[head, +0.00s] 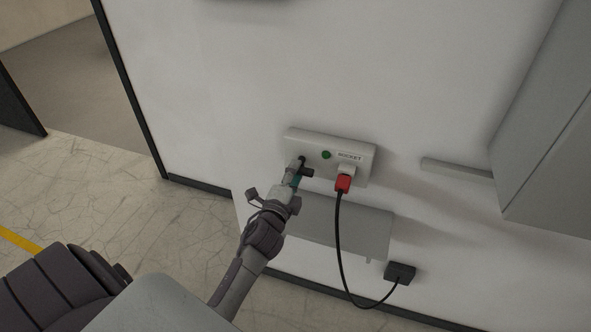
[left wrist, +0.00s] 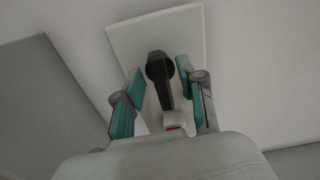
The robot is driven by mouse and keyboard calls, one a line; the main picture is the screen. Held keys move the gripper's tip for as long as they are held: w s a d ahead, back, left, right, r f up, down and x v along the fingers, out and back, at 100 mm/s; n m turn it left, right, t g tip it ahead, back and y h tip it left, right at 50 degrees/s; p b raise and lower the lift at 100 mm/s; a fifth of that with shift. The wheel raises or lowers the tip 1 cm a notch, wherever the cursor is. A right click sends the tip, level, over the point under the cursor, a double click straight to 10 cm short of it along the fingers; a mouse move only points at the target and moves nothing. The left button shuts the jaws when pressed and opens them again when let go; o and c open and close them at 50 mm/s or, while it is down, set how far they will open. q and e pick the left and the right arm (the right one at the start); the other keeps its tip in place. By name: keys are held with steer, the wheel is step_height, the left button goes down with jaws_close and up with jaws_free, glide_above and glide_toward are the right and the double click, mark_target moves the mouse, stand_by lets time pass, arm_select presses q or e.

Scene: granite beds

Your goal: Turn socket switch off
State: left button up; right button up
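The socket box (head: 362,158) is a white wall panel marked SOCKET with a green indicator (head: 327,155); it also shows in the left wrist view (left wrist: 185,22). Its switch is a black rotary knob with a long handle (left wrist: 159,70). My left gripper (left wrist: 159,78) is open, with one teal-padded finger on each side of the handle and visible gaps between. In the head view the left gripper (head: 297,173) is at the box's left part and partly hides the switch. My right gripper is not in view.
A red plug (head: 343,184) sits in the box's right side. Its black cable (head: 341,245) hangs down to a black block (head: 400,272). A grey plate (head: 345,225) is below the box, and a grey cabinet (head: 550,140) stands out at right.

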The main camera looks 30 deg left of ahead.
arm_select(q)
steer(key=v, duration=0.5)
steer(key=shift+s+d, duration=0.1)
steer(key=shift+s, duration=0.3)
